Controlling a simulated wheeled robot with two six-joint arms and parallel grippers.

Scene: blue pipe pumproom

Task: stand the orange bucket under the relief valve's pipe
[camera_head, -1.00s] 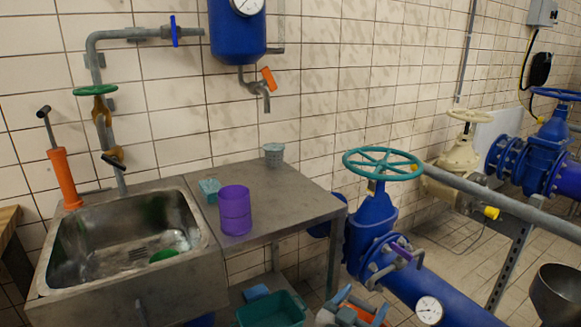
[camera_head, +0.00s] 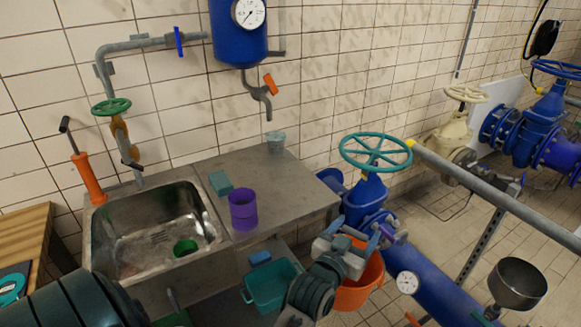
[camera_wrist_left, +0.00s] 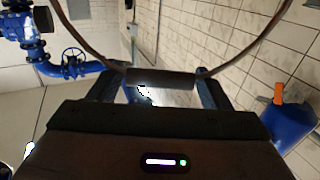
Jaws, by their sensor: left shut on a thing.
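The orange bucket (camera_head: 362,290) hangs in front of the blue valve in the head view, partly hidden by my left arm. My left gripper (camera_head: 347,243) is above its rim and shut on its handle. In the left wrist view my left gripper (camera_wrist_left: 160,82) is closed around the handle's grip, with the wire bail curving out to both sides. A bent pipe (camera_head: 262,97) with an orange lever comes down from the blue tank (camera_head: 238,42) on the wall; its open end points down above the steel counter. The bucket is lower and to the right of that end. My right gripper is not in view.
A steel sink (camera_head: 150,240) and counter (camera_head: 290,190) stand along the wall, with a purple container (camera_head: 243,210) and a grey cup (camera_head: 275,142) on top. A teal crate (camera_head: 270,285) is below. A teal handwheel (camera_head: 375,152) and a blue pipe (camera_head: 430,298) are close to the bucket.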

